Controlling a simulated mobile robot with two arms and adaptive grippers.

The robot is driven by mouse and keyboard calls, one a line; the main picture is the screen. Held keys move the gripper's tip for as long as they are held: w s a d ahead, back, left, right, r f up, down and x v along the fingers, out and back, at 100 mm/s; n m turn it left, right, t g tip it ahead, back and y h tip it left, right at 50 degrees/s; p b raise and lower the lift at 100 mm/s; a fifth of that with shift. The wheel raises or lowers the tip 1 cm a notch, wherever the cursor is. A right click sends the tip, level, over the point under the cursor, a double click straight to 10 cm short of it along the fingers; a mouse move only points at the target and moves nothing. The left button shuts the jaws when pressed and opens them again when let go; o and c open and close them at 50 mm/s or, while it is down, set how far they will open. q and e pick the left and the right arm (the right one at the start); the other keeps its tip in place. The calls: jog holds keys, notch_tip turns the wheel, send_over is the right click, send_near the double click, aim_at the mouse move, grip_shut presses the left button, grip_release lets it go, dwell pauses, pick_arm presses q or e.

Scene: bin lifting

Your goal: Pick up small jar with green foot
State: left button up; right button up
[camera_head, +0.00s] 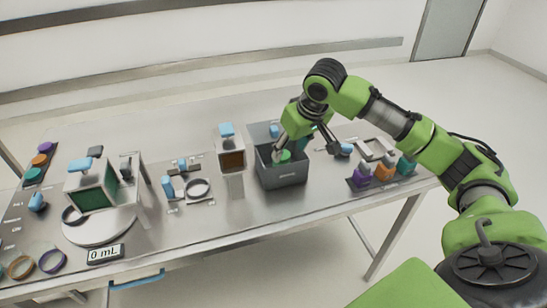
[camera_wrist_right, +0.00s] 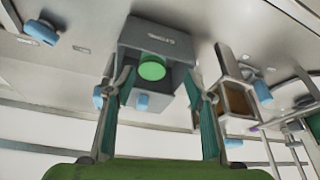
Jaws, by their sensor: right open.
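A grey bin (camera_head: 284,178) stands on the metal table right of its middle. A round green piece (camera_head: 284,156) shows inside it, and looks like the foot of the small jar; the rest of the jar is hidden. In the right wrist view the green disc (camera_wrist_right: 152,67) lies inside the bin (camera_wrist_right: 160,38), between and beyond the fingertips. My right gripper (camera_head: 306,148) is over the bin, pointing down. In the wrist view the right gripper (camera_wrist_right: 158,80) has its fingers spread apart, with nothing between them. My left gripper is out of view.
A boxy stand with a brown window (camera_head: 233,160) is close left of the bin. Purple, orange and teal blocks (camera_head: 383,173) sit to the right. A green-windowed box (camera_head: 91,195) and a "0 mL" display (camera_head: 105,254) are at the left.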

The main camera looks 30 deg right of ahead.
aim_at(285, 158)
jog(key=shift+w+d+r, duration=0.4)
jog(key=shift+d, duration=0.1)
jog(key=p+x, duration=0.1)
jog(key=x, duration=0.6)
jog(key=shift+f, duration=0.15)
jog(key=shift+w+f, duration=0.1)
jog(key=shift+f, duration=0.15)
jog(key=shift+w+f+p, duration=0.25)
jog(key=shift+f+p, duration=0.05)
jog(key=shift+f, duration=0.25)
jog(key=x, duration=0.4)
jog(key=shift+w+d+p, duration=0.1)
jog(key=shift+d+p, duration=0.1)
jog(key=shift+p, duration=0.2)
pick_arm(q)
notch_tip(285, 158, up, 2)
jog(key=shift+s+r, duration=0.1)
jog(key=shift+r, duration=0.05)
pick_arm(e)
jog(key=c, duration=1)
